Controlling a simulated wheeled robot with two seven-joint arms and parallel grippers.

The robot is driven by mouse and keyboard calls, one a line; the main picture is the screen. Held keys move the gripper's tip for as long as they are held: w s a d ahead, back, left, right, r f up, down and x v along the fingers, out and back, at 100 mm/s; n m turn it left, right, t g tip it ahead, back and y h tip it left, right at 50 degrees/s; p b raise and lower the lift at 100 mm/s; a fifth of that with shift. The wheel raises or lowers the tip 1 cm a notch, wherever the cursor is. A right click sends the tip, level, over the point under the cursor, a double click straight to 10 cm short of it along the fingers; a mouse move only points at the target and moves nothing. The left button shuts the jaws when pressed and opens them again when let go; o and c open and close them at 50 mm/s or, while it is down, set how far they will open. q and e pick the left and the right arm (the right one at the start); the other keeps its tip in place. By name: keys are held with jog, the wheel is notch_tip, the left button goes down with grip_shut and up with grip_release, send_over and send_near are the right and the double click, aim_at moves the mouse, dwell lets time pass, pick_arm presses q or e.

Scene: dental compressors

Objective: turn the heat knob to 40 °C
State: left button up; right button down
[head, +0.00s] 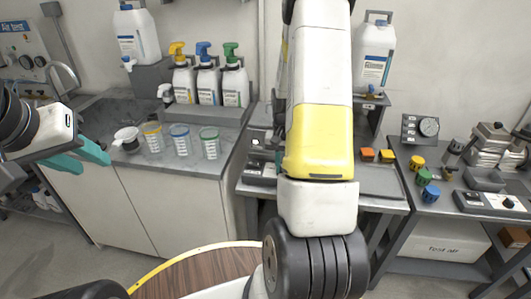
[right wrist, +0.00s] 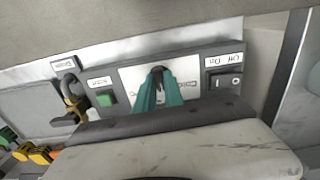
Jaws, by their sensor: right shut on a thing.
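In the right wrist view, the dark heat knob (right wrist: 158,72) sits in the middle of a white dial plate (right wrist: 187,82) on a grey control panel. My right gripper (right wrist: 160,88) has its teal fingers shut on the knob. The fingers hide much of the knob and dial, and I cannot read the set temperature. In the head view my right arm covers its own gripper and the knob. My left gripper (head: 86,158) is at the left, its teal fingers apart and empty, in front of the left counter.
Beside the dial are an on/off switch (right wrist: 225,81) and a green button (right wrist: 107,97). The left counter holds several cups and pump bottles (head: 208,84). Coloured knobs (head: 422,177) lie on the right table.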

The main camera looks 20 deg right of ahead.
jog(key=shift+m, duration=0.3)
jog(key=c, duration=1.4)
grip_release()
jog(key=shift+c, duration=0.2)
jog(key=shift+r, duration=0.1)
notch_tip(320, 180, up, 8)
jog(key=shift+f, duration=0.2)
jog(key=shift+r, duration=0.1)
jog(key=s+a+r+n+t, duration=0.25)
jog(key=a+r, duration=0.35)
jog(key=r, duration=0.4)
jog(key=s+a+r+n+t+y, duration=0.1)
jog(key=s+a+r+n+t, duration=0.1)
jog(key=s+a+r, duration=0.3)
jog(key=s+a+r+n+t+y, duration=0.1)
jog(key=s+a+r+n, duration=0.1)
jog(key=s+a+r, duration=0.4)
jog(key=s, duration=0.4)
jog(key=shift+s+a+r+t, duration=0.25)
jog(key=shift+s+r+t, duration=0.1)
jog(key=shift+s, duration=0.05)
